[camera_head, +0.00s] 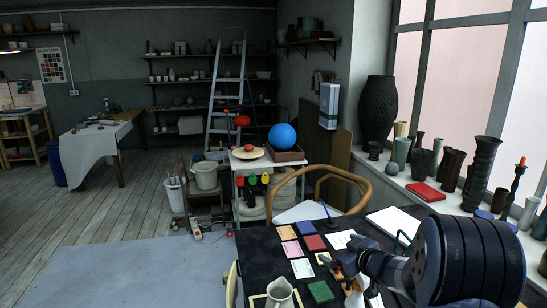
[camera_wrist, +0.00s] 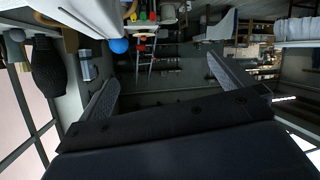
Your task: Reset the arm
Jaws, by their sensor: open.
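My gripper (camera_wrist: 161,70) shows in the wrist view with its two grey fingers wide apart and nothing between them. In the head view my dark arm comes in from the lower right, and my gripper (camera_head: 338,269) is over the dark table (camera_head: 262,258) near the small cards. A white object lies partly hidden below the gripper; I cannot tell whether they touch. The wrist view shows the room upside down, with the blue ball (camera_wrist: 119,46) at upper left.
A pale jug (camera_head: 280,295) stands at the table's front edge. A curved wooden chair (camera_head: 345,176) is behind the table. Several vases line the window sill at right. The floor at left is clear.

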